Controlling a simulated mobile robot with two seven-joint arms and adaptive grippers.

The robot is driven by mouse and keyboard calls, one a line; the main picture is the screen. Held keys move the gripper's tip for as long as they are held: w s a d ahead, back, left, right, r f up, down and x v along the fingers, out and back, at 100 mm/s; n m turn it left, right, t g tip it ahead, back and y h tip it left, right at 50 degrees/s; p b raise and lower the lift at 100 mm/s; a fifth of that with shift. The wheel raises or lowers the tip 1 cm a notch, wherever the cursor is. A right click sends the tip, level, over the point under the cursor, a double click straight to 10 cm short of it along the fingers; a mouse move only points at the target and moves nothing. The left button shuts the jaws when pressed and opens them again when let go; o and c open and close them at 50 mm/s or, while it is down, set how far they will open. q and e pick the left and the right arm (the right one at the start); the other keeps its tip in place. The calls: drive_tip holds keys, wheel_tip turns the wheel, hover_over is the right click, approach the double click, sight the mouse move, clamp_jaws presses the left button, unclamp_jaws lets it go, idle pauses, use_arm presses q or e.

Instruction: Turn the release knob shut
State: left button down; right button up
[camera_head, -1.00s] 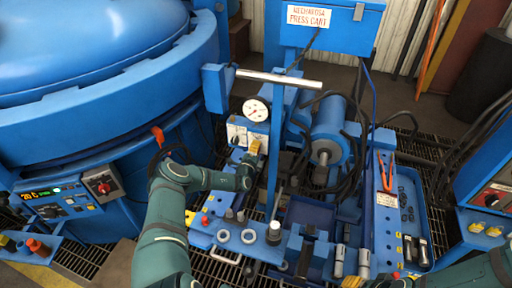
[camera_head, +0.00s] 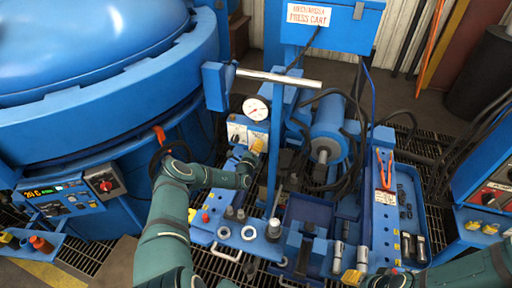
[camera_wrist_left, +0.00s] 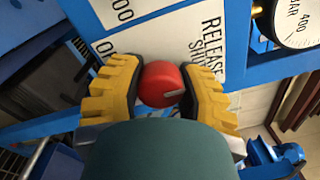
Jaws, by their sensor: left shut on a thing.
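The red release knob (camera_wrist_left: 162,84) shows in the left wrist view, in front of a white label plate (camera_wrist_left: 206,38) with "RELEASE" and a partly covered word below it. A short grey mark on the knob points to the right. My left gripper (camera_wrist_left: 163,92) has its yellow ribbed fingers on either side of the knob and is shut on it. In the head view the left gripper (camera_head: 257,147) is at the blue cart's panel, below the dial gauge (camera_head: 256,109), and hides the knob. My right gripper (camera_head: 352,277) shows only partly at the bottom edge; its jaw opening is unclear.
The press cart (camera_head: 273,173) has an upright post and crossbar (camera_head: 280,78) just right of the left gripper. A blue cylinder (camera_head: 328,130) with dark hoses stands behind it. The large blue furnace (camera_head: 90,120) fills the left side. A tool tray (camera_head: 410,190) lies right.

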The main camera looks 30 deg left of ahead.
use_arm(q)
drive_tip(key=c, duration=0.5)
unclamp_jaws()
drive_tip(key=v, duration=1.2)
drive_tip(key=shift+r, duration=0.1)
